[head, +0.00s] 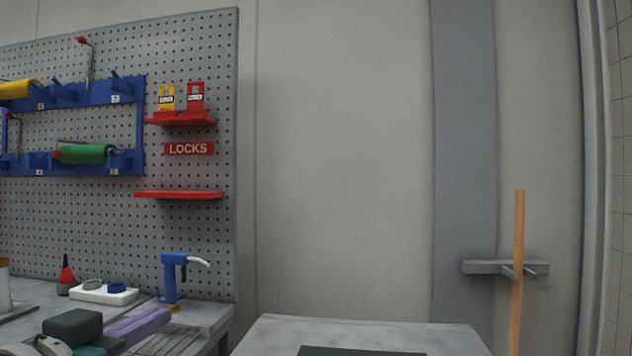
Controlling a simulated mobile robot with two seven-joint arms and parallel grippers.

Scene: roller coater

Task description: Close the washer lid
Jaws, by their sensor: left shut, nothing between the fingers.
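No washer or lid can be made out for certain. A dark flat panel (361,351) shows at the bottom edge, on or in a pale grey surface (430,335); I cannot tell whether it belongs to the washer. A small pale rounded part at the bottom left edge (50,346) seems to be my left gripper, mostly cut off by the frame. It is shut, with nothing seen held, and is far left of the dark panel. My right gripper is out of view.
A pegboard (215,90) rises behind. A wooden pole (518,270) stands in a wall bracket (482,267) at right.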

